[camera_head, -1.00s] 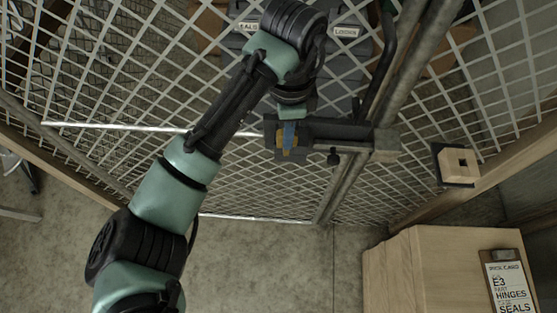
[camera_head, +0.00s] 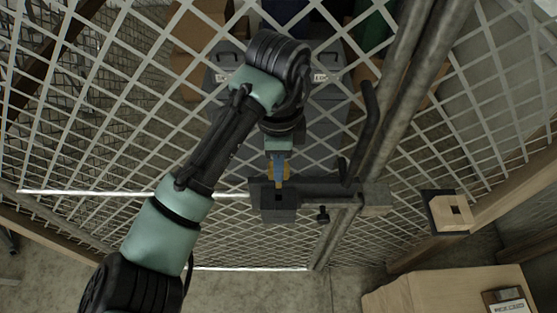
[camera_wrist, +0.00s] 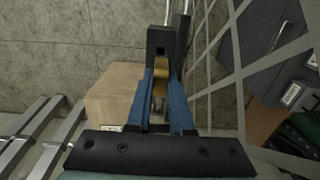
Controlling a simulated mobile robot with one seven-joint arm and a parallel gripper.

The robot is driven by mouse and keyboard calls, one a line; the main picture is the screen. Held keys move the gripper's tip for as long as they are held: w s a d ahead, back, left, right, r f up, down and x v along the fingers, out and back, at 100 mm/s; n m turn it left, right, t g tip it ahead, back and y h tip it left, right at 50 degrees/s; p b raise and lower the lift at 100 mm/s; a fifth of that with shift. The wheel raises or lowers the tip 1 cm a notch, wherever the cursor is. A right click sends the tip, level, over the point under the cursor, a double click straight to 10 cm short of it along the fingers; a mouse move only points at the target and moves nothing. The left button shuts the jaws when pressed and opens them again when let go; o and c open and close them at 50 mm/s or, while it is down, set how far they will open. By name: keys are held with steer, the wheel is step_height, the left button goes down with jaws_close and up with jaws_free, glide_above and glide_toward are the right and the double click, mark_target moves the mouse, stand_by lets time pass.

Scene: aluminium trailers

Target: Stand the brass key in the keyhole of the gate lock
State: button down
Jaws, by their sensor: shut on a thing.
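My gripper (camera_head: 279,178) is shut on the brass key (camera_wrist: 160,82), which shows between its blue fingers in the wrist view. In the head view the fingers are just beyond the dark gate lock (camera_head: 279,214), and a bit of brass shows at them. The gate lock (camera_wrist: 157,40) is a dark block with a small square keyhole (camera_wrist: 162,50). The keyhole is uncovered, and the key appears outside it, close by. How much space lies between key and lock I cannot tell. The fingers hide part of the key.
The lock is fixed to a metal mesh gate with a dark post and bar (camera_head: 345,190). A pale wooden block with a square hole (camera_head: 450,215) is on the right. A wooden cabinet (camera_head: 425,292) stands at lower right. Grey bins (camera_head: 325,100) lie behind the mesh.

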mark_target(279, 186)
steer(key=shift+f+b, duration=2.4)
steer(key=shift+f, duration=1.8)
steer(key=c, duration=0.7)
jaws_free()
steer(key=shift+c, duration=0.2)
step_height(279, 186, up, 12)
steer(key=shift+w+f, duration=0.1)
steer(key=shift+r, duration=0.6)
